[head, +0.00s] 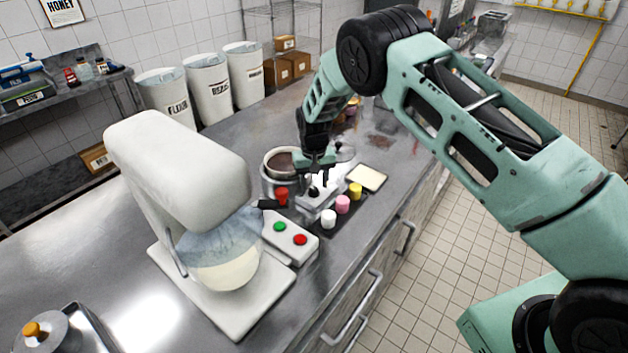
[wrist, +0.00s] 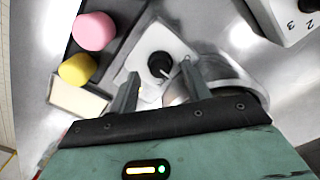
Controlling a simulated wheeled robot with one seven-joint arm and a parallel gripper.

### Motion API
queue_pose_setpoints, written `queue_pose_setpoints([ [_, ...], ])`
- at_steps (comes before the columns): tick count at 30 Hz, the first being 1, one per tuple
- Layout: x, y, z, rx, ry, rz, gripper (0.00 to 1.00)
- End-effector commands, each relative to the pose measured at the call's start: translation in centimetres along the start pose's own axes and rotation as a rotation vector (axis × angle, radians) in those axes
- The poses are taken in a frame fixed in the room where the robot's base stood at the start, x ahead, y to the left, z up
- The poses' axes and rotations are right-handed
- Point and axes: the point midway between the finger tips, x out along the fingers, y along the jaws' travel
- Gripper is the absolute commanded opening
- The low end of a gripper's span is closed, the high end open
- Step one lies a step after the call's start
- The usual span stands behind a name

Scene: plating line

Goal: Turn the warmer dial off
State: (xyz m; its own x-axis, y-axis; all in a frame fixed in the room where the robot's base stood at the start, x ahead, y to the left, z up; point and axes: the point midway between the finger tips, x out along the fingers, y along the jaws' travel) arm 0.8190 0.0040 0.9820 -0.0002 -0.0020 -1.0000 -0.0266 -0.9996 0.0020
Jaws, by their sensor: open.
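The warmer dial is a round black knob (wrist: 160,64) with a light pointer line, on a white control box (wrist: 150,45) in the wrist view. In the head view the knob (head: 313,191) sits on the box beside the round metal warmer (head: 268,186), which holds a dark-filled pot. My gripper (wrist: 160,70) is open, with one finger on each side of the knob in the wrist view. I cannot tell whether either finger touches it. In the head view my gripper (head: 318,168) is over the box and partly hides it.
White, pink (head: 342,204) and yellow (head: 355,191) cylinders stand on a dark strip right of the box. A pale square dish (head: 367,178) lies behind them. A white mixer (head: 180,160) and a control box with green and red buttons (head: 290,240) stand nearer.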

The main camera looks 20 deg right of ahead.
Motion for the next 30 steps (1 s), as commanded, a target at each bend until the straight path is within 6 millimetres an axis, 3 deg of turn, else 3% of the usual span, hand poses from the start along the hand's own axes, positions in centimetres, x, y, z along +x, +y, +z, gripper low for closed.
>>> queue_pose_setpoints([
  [6, 1.3, 0.0, 0.0, 0.000, 0.001, 0.000, 0.48],
  [14, 1.4, 0.0, 0.0, 0.000, 0.001, -0.001, 0.48],
  [18, 1.4, 0.0, 0.0, 0.000, 0.001, 0.000, 0.09],
  [19, 1.4, 0.0, 0.0, 0.000, 0.001, 0.000, 0.04],
  [30, 1.5, 0.0, 0.0, -0.041, 0.001, -0.002, 0.04],
])
